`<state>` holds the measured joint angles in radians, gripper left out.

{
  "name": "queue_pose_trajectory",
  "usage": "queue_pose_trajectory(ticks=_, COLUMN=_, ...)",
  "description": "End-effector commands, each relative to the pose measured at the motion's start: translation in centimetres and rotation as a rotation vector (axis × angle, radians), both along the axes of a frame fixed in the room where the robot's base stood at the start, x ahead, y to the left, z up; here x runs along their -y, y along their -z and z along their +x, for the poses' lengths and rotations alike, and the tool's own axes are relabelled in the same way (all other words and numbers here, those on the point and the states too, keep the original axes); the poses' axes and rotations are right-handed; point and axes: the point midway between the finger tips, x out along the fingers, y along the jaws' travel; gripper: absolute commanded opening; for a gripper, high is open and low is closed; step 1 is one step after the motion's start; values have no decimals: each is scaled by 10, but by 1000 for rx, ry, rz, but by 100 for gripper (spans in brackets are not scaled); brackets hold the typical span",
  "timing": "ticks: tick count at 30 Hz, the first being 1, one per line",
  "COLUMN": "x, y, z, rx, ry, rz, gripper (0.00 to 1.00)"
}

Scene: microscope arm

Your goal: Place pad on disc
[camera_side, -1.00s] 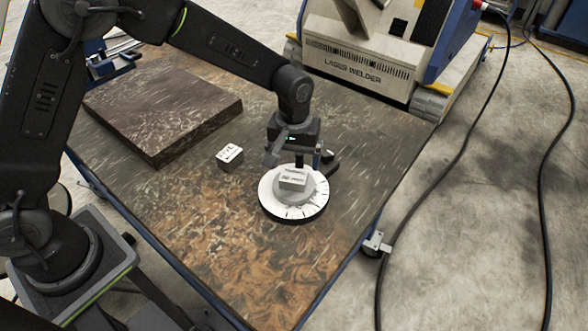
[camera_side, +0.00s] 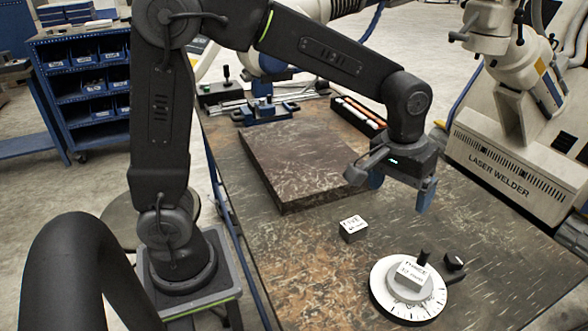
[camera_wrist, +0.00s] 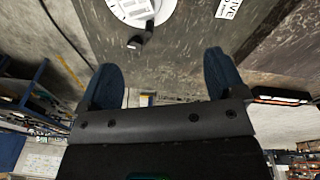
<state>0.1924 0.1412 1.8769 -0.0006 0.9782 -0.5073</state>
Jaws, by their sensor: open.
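A round white disc (camera_side: 382,280) with dark marks lies on the table in the side view; its edge also shows at the top of the wrist view (camera_wrist: 168,12). A small grey block with a white label (camera_side: 409,270) that seems to read "THREE" rests on a raised round part of the disc, apart from my gripper. A second small block (camera_side: 353,230), labelled "FIVE", sits on the table left of the disc. It shows partly in the wrist view (camera_wrist: 229,8). My gripper (camera_side: 401,192) is open and empty, above and behind the disc; its blue fingers (camera_wrist: 160,68) are wide apart.
A dark knob (camera_side: 452,262) stands beside the disc. A thick dark slab (camera_side: 298,165) lies behind the "FIVE" block. A laser welder (camera_side: 510,165) stands at the right, beyond the table. The table front is clear.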

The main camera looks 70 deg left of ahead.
Motion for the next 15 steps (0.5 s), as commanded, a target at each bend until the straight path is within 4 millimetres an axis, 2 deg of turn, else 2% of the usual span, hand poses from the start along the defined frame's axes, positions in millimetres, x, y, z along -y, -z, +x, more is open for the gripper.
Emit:
queue_pose_trajectory(ticks=1, x=-11, y=-16, z=-17, rx=39, ry=21, rz=0, gripper=89)
queue_pose_trajectory(ticks=6, x=-40, y=-45, z=-73, rx=147, ry=114, rz=21, gripper=89)
queue_pose_trajectory(ticks=12, x=-64, y=-53, z=-136, rx=266, ry=215, rz=70, gripper=89)
queue_pose_trajectory(ticks=15, x=-70, y=-50, z=-157, rx=310, ry=252, rz=95, gripper=89)
